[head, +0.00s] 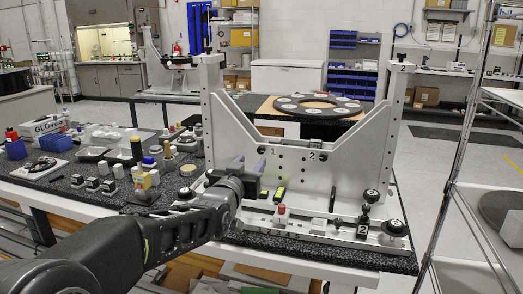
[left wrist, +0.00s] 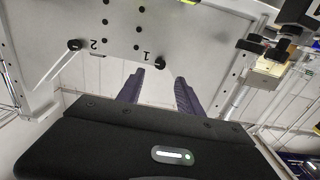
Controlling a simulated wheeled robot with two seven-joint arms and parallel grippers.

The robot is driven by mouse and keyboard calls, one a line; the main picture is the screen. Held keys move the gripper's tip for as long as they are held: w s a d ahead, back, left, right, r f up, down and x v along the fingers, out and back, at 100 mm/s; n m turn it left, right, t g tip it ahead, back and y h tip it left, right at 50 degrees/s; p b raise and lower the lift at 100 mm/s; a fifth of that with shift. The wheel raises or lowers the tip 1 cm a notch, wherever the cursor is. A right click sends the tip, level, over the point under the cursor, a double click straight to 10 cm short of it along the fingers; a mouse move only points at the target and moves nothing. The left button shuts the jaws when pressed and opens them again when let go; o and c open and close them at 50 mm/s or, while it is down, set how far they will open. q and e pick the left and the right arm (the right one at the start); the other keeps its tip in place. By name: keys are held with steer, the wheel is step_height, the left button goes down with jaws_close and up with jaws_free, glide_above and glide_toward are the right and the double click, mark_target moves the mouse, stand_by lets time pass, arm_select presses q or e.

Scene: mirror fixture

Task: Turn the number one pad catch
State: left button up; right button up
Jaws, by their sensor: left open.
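The mirror fixture (head: 300,185) is a grey upright plate with a V-shaped cut-out on a base. Number one pad catch (head: 261,150), a small dark knob, sits beside the printed 1 at the cut-out's lower left; it also shows in the left wrist view (left wrist: 160,62). Number two catch (head: 322,156) is to its right, and left of it in the wrist view (left wrist: 74,44). My left gripper (head: 251,165) is open and empty in front of the plate. In the wrist view its purple fingers (left wrist: 159,77) point towards catch one, which appears beyond the gap between them; contact cannot be told.
Black knobs (head: 367,197) stand on the fixture base at right, and a red-topped post (head: 281,211) in front of the plate. Bottles and small parts crowd the table at left. A wire rack (head: 460,150) stands at far right.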

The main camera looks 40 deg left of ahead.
mark_target(260, 150)
arm_select(q)
steer(key=shift+p+x, duration=0.95)
steer(key=shift+x, duration=2.85)
steer(key=shift+c, duration=0.5)
jaws_close()
